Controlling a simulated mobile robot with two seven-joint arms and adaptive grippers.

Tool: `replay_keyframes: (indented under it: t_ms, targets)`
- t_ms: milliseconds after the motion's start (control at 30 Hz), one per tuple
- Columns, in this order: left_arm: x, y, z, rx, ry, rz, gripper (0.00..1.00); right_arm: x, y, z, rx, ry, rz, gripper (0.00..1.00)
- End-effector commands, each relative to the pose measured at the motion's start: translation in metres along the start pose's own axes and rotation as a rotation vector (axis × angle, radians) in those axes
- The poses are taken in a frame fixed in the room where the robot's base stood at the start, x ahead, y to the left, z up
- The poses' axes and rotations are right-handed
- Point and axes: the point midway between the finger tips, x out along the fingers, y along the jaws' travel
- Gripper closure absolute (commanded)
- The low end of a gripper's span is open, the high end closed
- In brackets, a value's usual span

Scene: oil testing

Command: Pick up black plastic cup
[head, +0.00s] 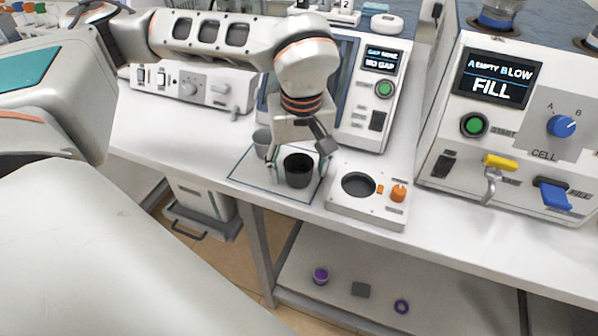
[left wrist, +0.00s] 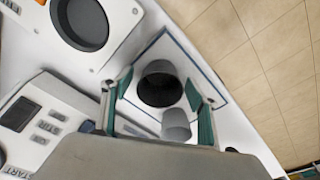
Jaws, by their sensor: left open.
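The black plastic cup (head: 298,171) stands upright on a white mat with a dark outline (head: 245,181) on the bench. My left gripper (head: 298,164) is open and reaches down over it, with one finger on each side of the cup. In the left wrist view the black cup (left wrist: 160,88) shows between the open fingers of my left gripper (left wrist: 158,84); I cannot tell whether either finger touches it. A grey cup (head: 262,141) stands behind it on the mat and also shows in the left wrist view (left wrist: 176,126). My right gripper is not in view.
A white device with a round dark well (head: 359,185) and an orange knob (head: 398,193) stands close right of the mat. Machines with a NO GAP screen (head: 380,60) and a FILL screen (head: 497,78) stand behind and right. The bench's front edge is near the mat.

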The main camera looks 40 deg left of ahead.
Motion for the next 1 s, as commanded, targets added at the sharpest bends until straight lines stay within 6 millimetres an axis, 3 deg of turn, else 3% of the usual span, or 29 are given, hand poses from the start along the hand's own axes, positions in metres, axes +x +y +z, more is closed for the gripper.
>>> replay_keyframes:
  t_ms: [100,267,733,867,1000]
  targets:
    - [-0.001,0.0,0.0,0.0,0.0,0.0,0.41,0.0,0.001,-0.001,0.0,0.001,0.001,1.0]
    - [-0.001,0.0,0.0,0.0,0.0,0.0,0.78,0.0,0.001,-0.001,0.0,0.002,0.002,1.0]
    - [-0.007,0.0,-0.001,-0.001,0.002,0.001,0.79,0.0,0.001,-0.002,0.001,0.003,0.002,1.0]
    - [-0.021,0.001,-0.003,0.0,0.003,0.003,0.79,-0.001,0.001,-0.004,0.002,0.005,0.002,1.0]
    - [-0.048,0.001,-0.006,-0.001,0.005,0.005,0.79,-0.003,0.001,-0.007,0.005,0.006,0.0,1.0]
